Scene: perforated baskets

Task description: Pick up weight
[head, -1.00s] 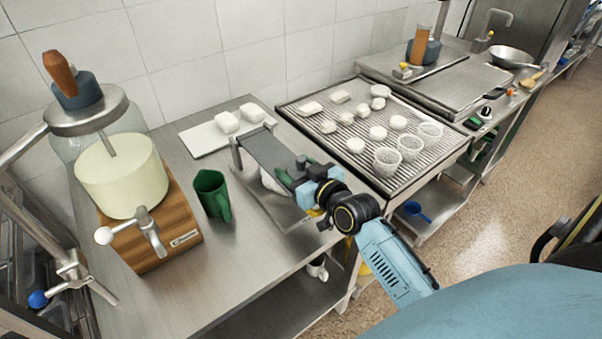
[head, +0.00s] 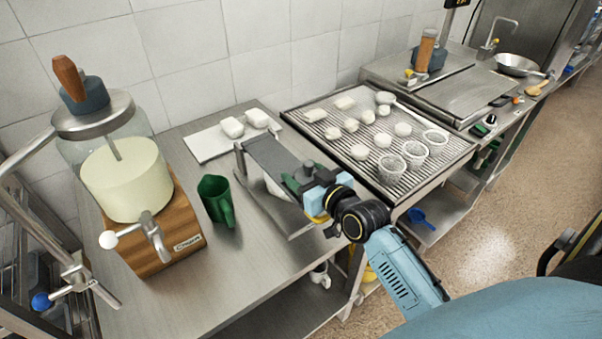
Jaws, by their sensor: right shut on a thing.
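My right gripper (head: 306,187) is over the right end of a metal stand with a flat grey top plate (head: 275,152). It is shut on a small dark grey-green thing (head: 307,169), mostly hidden by the jaws; I cannot tell its full shape or whether it is the weight. A blue-grey cylinder with an upright wooden handle (head: 427,54), which looks like a weight, stands on a metal plate at the back right. A similar one (head: 84,90) sits on the jar lid at left. My left gripper is not in view.
A jar of pale liquid (head: 125,180) stands on a wooden base at left. A green jug (head: 216,200) is beside it. A white board (head: 207,145) holds two white blocks. A ribbed tray (head: 330,149) holds white pieces and perforated baskets (head: 389,167). The counter front is clear.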

